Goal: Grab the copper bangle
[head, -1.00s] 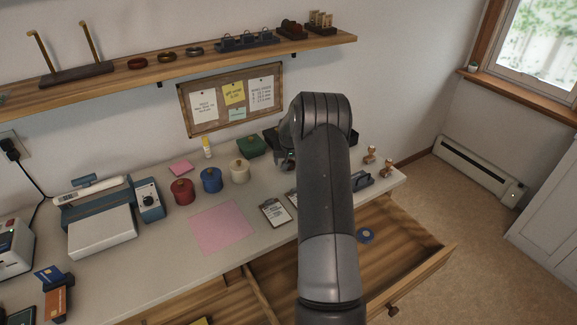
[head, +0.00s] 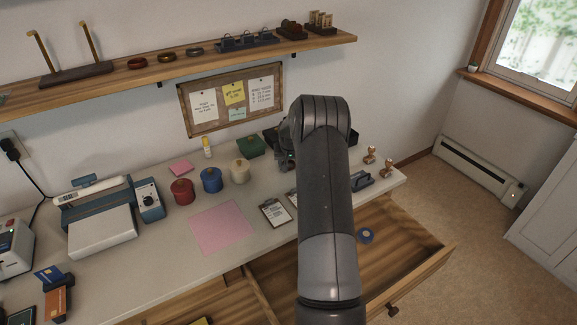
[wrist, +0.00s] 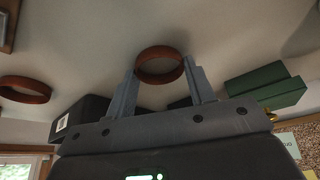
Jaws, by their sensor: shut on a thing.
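In the wrist view a copper-coloured bangle (wrist: 160,79) sits between the two fingers of my gripper (wrist: 160,67). The fingers are shut on it, one at each side. Whether it touches the pale counter or hangs just above it, I cannot tell. A second, similar reddish-brown ring (wrist: 25,90) lies apart on the counter at the left of the wrist view. In the head view my arm hides the held bangle, and only a sliver of my gripper (head: 287,160) shows left of the arm.
A green box (wrist: 266,92) and a black box (wrist: 80,118) stand near my gripper. An open drawer (head: 410,240) juts out below. The shelf (head: 210,58) above holds more rings.

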